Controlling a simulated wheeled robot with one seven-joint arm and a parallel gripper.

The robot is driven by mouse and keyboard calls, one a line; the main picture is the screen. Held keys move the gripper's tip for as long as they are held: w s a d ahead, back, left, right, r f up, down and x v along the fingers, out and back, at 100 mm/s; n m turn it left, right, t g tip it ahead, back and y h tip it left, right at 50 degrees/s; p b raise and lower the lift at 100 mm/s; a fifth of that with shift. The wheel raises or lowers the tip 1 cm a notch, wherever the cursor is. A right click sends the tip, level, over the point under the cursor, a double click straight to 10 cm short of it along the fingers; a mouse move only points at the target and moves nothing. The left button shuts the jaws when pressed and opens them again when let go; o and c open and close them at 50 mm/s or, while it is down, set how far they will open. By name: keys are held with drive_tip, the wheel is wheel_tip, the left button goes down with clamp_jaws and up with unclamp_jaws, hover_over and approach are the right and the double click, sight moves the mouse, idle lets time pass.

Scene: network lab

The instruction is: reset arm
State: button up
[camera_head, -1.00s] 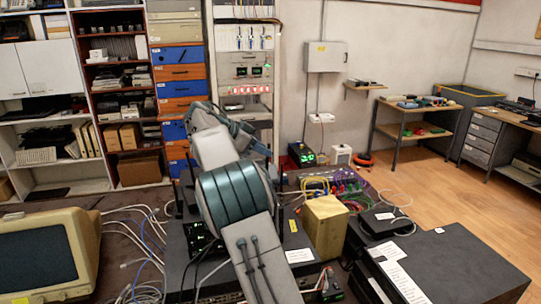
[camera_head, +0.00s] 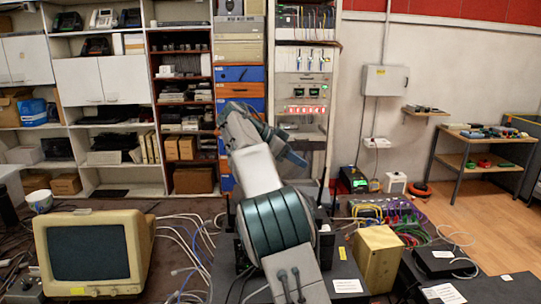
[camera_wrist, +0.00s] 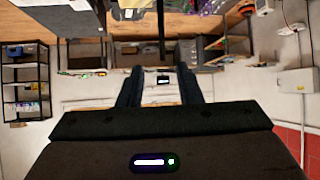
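My arm rises from the bottom centre of the head view, bent at the elbow above the cluttered table (camera_head: 200,205). Its far end points right, in front of the shelves and rack. In the wrist view my gripper (camera_wrist: 160,85) has two dark fingers standing well apart. No held object shows between them; only the distant room shows through the gap. The wrist picture looks upside down. The fingertips are hard to make out in the head view.
An old beige monitor (camera_head: 92,250) stands left of my arm. A yellowish box (camera_head: 378,258), coloured cables (camera_head: 400,212) and a black device (camera_head: 442,260) lie to the right. Shelves (camera_head: 105,150) line the back wall. Open floor (camera_head: 480,225) shows at the right.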

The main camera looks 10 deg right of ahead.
drive_tip(key=s+d+f+n+y, duration=0.1)
drive_tip(key=s+f+n+y, duration=0.2)
drive_tip(key=s, duration=0.5)
drive_tip(key=s+d+f+n+y, duration=0.1)
drive_tip(key=s+d+n+y, duration=0.15)
drive_tip(key=s+n, duration=0.4)
drive_tip(key=s+a+f+n+y, duration=0.1)
drive_tip(key=s+f, duration=0.3)
drive_tip(key=s, duration=0.4)
drive_tip(key=s+a+f+n+t+y, duration=0.1)
drive_tip(key=s+a+f+n+y, duration=0.1)
drive_tip(key=s, duration=0.6)
drive_tip(key=s+a+f+n+y, duration=0.2)
drive_tip(key=s+a+f+n, duration=0.2)
drive_tip(key=s+f, duration=0.3)
drive_tip(key=shift+s+a+f+t, duration=0.2)
drive_tip(key=shift+s+a+t, duration=0.3)
drive_tip(key=shift+s, duration=0.35)
